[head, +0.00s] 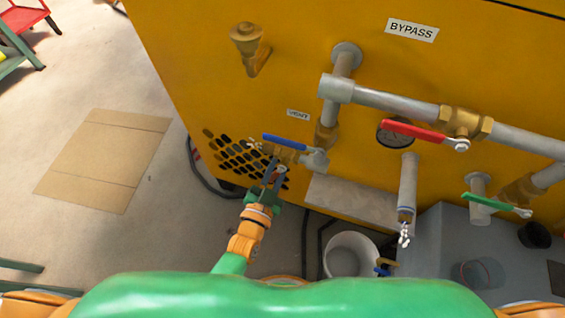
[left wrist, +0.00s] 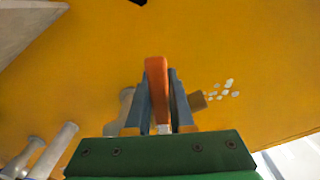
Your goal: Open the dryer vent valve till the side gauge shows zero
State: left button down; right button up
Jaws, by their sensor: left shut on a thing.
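The vent valve is a small brass fitting (head: 286,154) below the VENT label (head: 298,114), with a blue lever (head: 284,142) lying across its top. My left gripper (head: 273,177) reaches it from below. In the left wrist view its fingers (left wrist: 160,105) are shut on an orange-red lever-like piece (left wrist: 156,85). How this piece joins the blue lever I cannot tell. White puffs (left wrist: 228,88) show by a brass outlet (left wrist: 198,101). A round gauge (head: 393,135) sits behind the red lever; its reading is too small to tell. My right gripper is not in view.
A red bypass lever (head: 413,129) and a green lever (head: 497,204) sit on grey pipes at the right. A white bucket (head: 350,256) stands below, near a pipe (head: 408,180) with white puffs at its end. Cardboard (head: 103,160) lies on the open floor at left.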

pick_arm(q)
jog(key=shift+w+a+r+m+p, duration=0.15)
jog(key=shift+a+m+p, duration=0.1)
jog(key=shift+m, duration=0.4)
jog(key=shift+a+r+m+p, duration=0.15)
jog(key=shift+a+m+p, duration=0.1)
jog(key=shift+m, duration=0.4)
jog(key=c, duration=0.8)
grip_release()
jog(key=p+v, duration=0.1)
jog(key=v, duration=0.6)
